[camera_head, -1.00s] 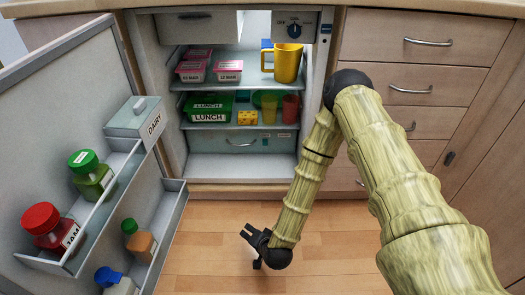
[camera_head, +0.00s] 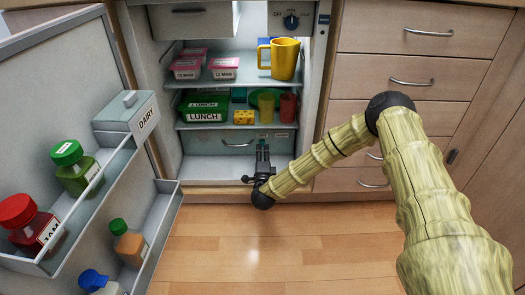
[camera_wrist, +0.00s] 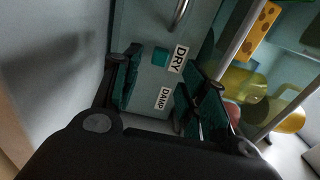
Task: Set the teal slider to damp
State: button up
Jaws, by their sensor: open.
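The teal slider (camera_wrist: 160,56) is a small block on the pale drawer front, seen in the wrist view beside the DRY label (camera_wrist: 178,58). The DAMP label (camera_wrist: 163,98) lies lower in that view, apart from the slider. My gripper (camera_wrist: 165,82) is open, with one finger on each side of the slider and labels; I see no clear contact. In the head view my gripper (camera_head: 262,158) is low in the fridge, in front of the drawer (camera_head: 210,168), and hides part of its front, so the slider is hard to make out there.
The drawer handle (camera_head: 237,144) is left of my gripper. A shelf above holds a green lunch box (camera_head: 204,108), cheese (camera_head: 243,117) and cups (camera_head: 288,106). The open fridge door (camera_head: 60,100) with bottles stands at left. The floor in front is clear.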

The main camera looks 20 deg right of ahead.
aim_at(262, 143)
jog(key=shift+b+x, duration=1)
jog(key=shift+x, duration=1.7)
grip_shut()
